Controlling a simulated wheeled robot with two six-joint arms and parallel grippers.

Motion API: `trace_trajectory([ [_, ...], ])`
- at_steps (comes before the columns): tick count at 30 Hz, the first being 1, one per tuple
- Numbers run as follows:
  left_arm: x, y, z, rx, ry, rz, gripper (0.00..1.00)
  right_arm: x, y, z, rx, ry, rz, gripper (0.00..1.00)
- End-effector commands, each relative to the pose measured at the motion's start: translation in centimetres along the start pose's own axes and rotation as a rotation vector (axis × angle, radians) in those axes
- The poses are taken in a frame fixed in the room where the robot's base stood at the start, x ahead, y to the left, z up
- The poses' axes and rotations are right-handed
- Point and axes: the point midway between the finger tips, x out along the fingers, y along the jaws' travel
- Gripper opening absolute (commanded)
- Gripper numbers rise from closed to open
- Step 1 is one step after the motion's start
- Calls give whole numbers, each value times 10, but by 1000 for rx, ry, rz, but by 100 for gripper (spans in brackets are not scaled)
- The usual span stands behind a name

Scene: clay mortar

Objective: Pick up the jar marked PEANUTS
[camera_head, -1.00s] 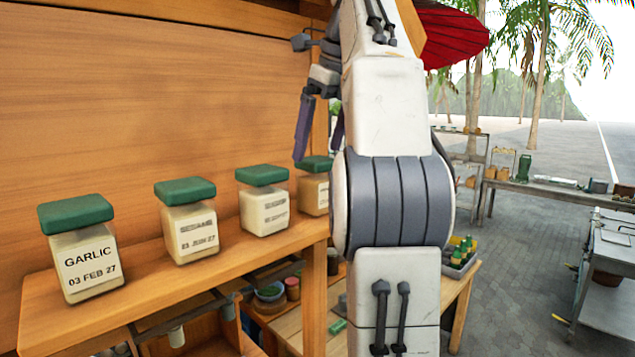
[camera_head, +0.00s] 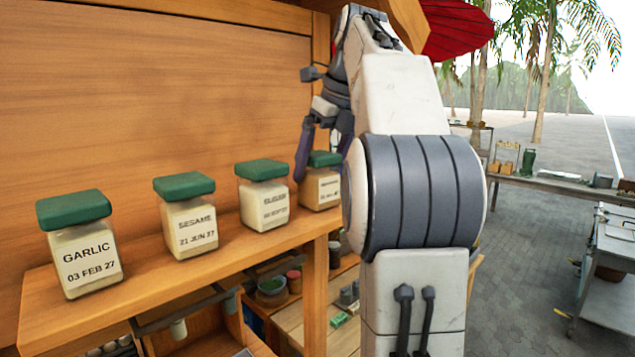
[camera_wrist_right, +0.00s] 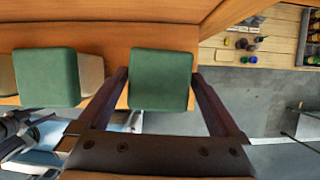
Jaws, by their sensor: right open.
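Four green-lidded jars stand in a row on the wooden shelf. The rightmost jar (camera_head: 320,190) has a label too small to read. It also shows from above in the right wrist view (camera_wrist_right: 161,80). My right gripper (camera_head: 322,152) is open at this jar, with one finger on each side of its lid in the wrist view; contact cannot be told. The third jar (camera_head: 263,205) has a blurred label. The others read SESAME (camera_head: 188,228) and GARLIC (camera_head: 82,262). No label legibly reads PEANUTS. My left gripper is not in view.
The wooden shelf (camera_head: 140,280) ends just right of the rightmost jar, with a wooden back wall (camera_head: 150,110) behind the row. A lower bench with small containers (camera_head: 272,290) lies below.

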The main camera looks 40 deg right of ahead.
Motion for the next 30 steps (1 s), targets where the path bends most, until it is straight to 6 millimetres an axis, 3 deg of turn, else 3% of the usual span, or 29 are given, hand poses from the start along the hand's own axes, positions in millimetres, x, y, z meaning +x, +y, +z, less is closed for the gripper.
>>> trace_trajectory([
  [12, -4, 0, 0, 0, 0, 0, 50, 45, 2, -2, -1, 1, 2, 100],
  [21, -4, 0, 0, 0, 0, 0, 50, 50, 1, -2, -1, 0, 0, 100],
  [23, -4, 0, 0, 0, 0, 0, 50, 50, 1, -2, -1, 0, 0, 81],
  [28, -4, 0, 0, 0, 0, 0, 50, 50, 1, -2, 0, 0, 0, 16],
  [29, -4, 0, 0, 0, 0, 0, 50, 50, 1, -2, 0, 0, 0, 6],
  [30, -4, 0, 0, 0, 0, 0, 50, 49, 1, -2, -1, -1, 0, 6],
])
